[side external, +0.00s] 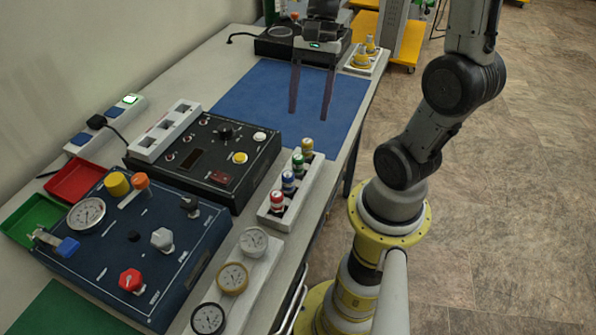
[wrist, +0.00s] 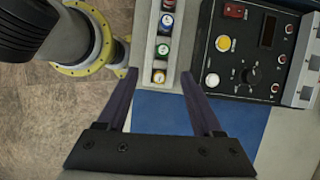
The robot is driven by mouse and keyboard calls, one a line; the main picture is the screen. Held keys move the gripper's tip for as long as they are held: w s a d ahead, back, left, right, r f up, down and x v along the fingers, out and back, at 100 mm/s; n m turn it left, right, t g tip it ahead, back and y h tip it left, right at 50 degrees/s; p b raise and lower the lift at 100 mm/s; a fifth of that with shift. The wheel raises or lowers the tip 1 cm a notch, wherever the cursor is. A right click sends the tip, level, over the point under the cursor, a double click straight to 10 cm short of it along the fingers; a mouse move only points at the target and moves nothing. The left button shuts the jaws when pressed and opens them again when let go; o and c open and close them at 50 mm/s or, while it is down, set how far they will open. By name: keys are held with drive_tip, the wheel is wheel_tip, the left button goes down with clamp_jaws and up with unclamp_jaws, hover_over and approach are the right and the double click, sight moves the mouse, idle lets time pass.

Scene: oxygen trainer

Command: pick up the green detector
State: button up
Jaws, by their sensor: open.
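The green detector (side external: 298,163) stands upright in a white rack (side external: 268,213), between the blue detector (side external: 288,182) and the yellow one (side external: 307,148). The red detector (side external: 277,201) is at the rack's near end. In the wrist view the green detector (wrist: 162,49) is a round top beyond my fingertips, with the yellow one (wrist: 159,75) between it and me. My gripper (side external: 309,113) is open and empty, fingers pointing down above the blue mat, behind the rack. It also shows in the wrist view (wrist: 157,74), fingers spread wide. The detectors' lower parts are hidden in the rack.
A black control panel (side external: 190,185) stands left of the rack. A row of round gauges (side external: 232,279) lies in front of it. The blue mat (side external: 245,100) is largely clear. A small tray with yellow-topped pieces (side external: 358,66) is at the back right.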

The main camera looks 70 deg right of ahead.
sight(299, 156)
drive_tip(key=x, duration=0.7)
drive_tip(key=shift+a+f, duration=0.1)
drive_tip(key=shift+f, duration=0.05)
drive_tip(key=shift+w+x, duration=0.2)
drive_tip(key=shift+x, duration=2.4)
drive_tip(key=shift+a, duration=0.15)
clamp_jaws()
